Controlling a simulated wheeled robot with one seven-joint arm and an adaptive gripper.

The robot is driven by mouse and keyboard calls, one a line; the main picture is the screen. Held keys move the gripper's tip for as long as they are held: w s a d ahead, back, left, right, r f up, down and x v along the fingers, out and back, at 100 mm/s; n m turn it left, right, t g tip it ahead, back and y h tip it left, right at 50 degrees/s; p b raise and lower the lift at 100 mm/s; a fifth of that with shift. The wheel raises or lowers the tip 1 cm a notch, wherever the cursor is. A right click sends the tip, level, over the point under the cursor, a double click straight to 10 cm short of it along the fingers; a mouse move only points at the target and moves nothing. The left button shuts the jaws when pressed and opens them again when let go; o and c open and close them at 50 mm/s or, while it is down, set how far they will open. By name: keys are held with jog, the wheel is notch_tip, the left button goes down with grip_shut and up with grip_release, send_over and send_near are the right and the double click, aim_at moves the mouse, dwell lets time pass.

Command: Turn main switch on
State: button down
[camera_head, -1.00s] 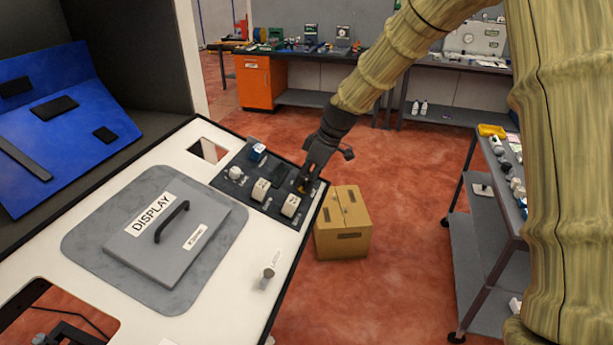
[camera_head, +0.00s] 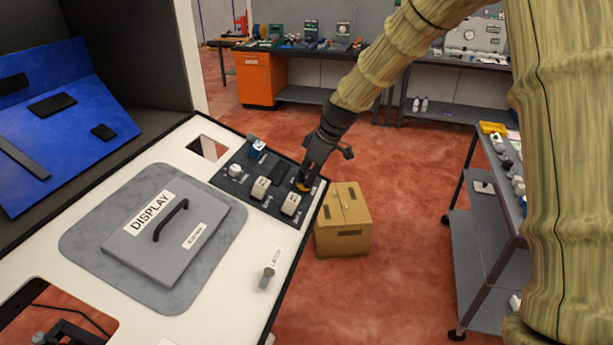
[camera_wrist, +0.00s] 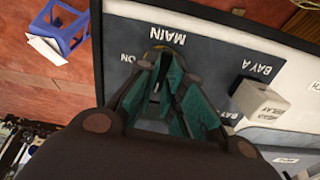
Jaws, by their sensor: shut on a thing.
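The dark control panel (camera_head: 283,169) sits at the right corner of the white bench. The main switch (camera_head: 303,187) is at the panel's far right corner, with a yellow part showing below my gripper. In the wrist view the "MAIN" label (camera_wrist: 167,36) and an "ON" label lie just beyond the fingertips. My gripper (camera_head: 306,180) points down at the switch and is shut on it. The wrist view shows its teal-padded fingers (camera_wrist: 157,72) around the switch, which they mostly hide, so I cannot tell its position.
White switch blocks (camera_head: 290,204) stand beside my gripper; one (camera_wrist: 260,101) is close in the wrist view. A grey display cover (camera_head: 170,235) with a black handle lies left. A cardboard box (camera_head: 343,220) is on the floor beyond the bench edge.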

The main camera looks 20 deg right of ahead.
jog(key=m, duration=0.4)
jog(key=shift+f, duration=0.15)
jog(key=m, duration=0.4)
jog(key=shift+d+m, duration=0.1)
jog(key=shift+m, duration=0.2)
jog(key=m+p, duration=0.1)
jog(key=m, duration=0.3)
jog(key=shift+d+f+m+p, duration=0.15)
jog(key=shift+m+p, duration=0.2)
jog(key=shift+m, duration=1.75)
jog(key=c, duration=1.7)
grip_release()
jog(key=shift+o, duration=0.9)
jog(key=shift+w, duration=0.1)
